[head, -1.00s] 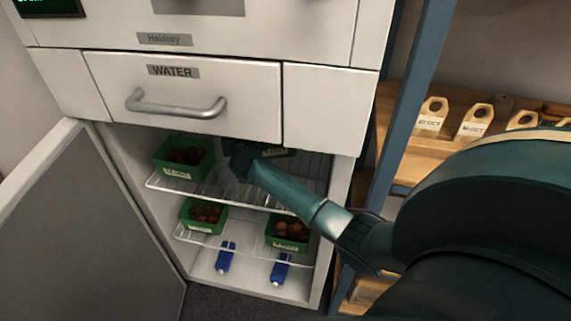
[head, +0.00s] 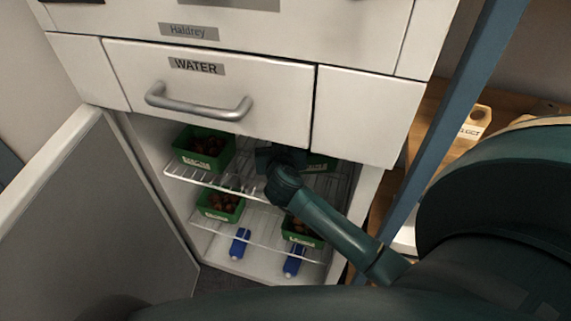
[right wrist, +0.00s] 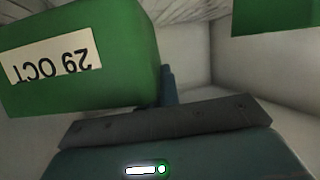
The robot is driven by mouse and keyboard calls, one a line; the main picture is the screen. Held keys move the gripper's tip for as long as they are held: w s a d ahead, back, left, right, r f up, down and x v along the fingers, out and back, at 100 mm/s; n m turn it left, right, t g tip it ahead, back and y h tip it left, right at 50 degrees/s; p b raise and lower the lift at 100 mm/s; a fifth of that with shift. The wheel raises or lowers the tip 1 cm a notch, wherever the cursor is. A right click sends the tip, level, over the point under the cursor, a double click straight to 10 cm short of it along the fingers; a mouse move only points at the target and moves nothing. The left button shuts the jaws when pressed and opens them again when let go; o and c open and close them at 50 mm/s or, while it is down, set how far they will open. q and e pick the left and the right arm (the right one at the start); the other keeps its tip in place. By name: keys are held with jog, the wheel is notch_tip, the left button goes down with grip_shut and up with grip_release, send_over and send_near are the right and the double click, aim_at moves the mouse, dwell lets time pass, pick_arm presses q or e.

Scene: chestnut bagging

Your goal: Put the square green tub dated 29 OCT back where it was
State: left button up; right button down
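The square green tub (right wrist: 75,60) fills the upper left of the right wrist view. Its label reads 29 OCT, upside down there. In the head view its green front (head: 319,163) shows at the right of the upper shelf, partly behind my arm. My right gripper (head: 277,160) reaches into the open cabinet on the tub's left side. In the right wrist view one finger is against the tub's edge; the other is hidden, and the gripper appears shut on the tub's wall. I cannot tell whether the tub touches the shelf. My left gripper is out of view.
Another green tub (head: 203,148) stands at the upper shelf's left. Two green tubs (head: 221,204) (head: 301,232) with chestnuts are on the lower shelf (head: 258,238). Blue items (head: 240,243) lie below. The WATER drawer (head: 210,90) is close above; the open door (head: 95,215) stands left.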

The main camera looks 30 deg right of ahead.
jog(key=s, duration=0.2)
jog(key=s+a, duration=0.1)
jog(key=s, duration=0.1)
jog(key=shift+a, duration=0.1)
jog(key=shift+s+f, duration=0.15)
jog(key=shift+s, duration=0.2)
notch_tip(320, 180, down, 3)
jog(key=shift+w+f+b, duration=0.1)
jog(key=shift+f+b, duration=0.05)
jog(key=shift+b, duration=0.7)
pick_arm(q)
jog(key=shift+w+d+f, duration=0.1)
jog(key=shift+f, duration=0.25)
pick_arm(e)
jog(key=c, duration=2.1)
grip_release()
jog(key=o, duration=0.5)
jog(key=shift+c, duration=0.2)
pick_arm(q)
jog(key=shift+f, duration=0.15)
